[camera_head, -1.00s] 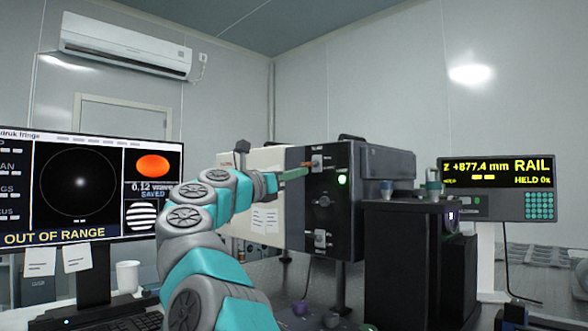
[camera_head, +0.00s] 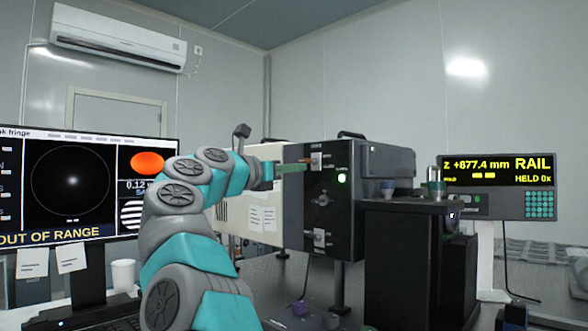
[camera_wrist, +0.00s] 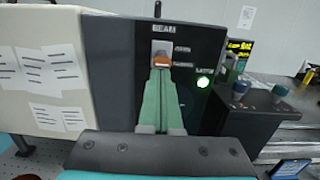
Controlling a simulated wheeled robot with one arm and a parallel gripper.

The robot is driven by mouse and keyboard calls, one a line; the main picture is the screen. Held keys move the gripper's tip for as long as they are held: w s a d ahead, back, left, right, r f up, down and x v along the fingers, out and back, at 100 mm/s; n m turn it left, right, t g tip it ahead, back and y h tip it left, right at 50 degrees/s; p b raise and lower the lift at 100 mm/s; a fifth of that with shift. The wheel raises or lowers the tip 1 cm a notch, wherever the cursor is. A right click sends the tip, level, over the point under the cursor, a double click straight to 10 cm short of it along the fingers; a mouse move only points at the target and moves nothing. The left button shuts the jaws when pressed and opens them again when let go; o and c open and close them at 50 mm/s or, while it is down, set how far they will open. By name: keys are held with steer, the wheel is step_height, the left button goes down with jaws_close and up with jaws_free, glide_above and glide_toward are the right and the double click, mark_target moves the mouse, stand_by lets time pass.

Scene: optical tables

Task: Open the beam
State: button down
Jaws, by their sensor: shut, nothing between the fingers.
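The black instrument box (camera_head: 330,245) stands on the optical table. Its front panel carries a switch with an orange lever (camera_wrist: 150,66) under the label BEAM in the wrist view. The switch plate (camera_head: 316,160) is near the top of the panel in the head view. A lit green lamp (camera_head: 341,178) is to the lower right of the switch. My gripper (camera_wrist: 161,80) is shut and empty, with its green fingertips just below the lever in the wrist view. Whether they touch it I cannot tell. Two more controls sit lower on the panel.
A monitor (camera_head: 75,190) at left reads OUT OF RANGE. A RAIL readout (camera_head: 497,187) is at right, showing +877.4 mm. A dark block with knobs (camera_head: 405,255) stands right of the panel. A white cup (camera_head: 123,273) is near the monitor.

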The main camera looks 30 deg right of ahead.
steer(key=shift+r, duration=0.4)
steer(key=shift+s+a, duration=0.1)
steer(key=shift+a, duration=0.05)
stand_by(0.4)
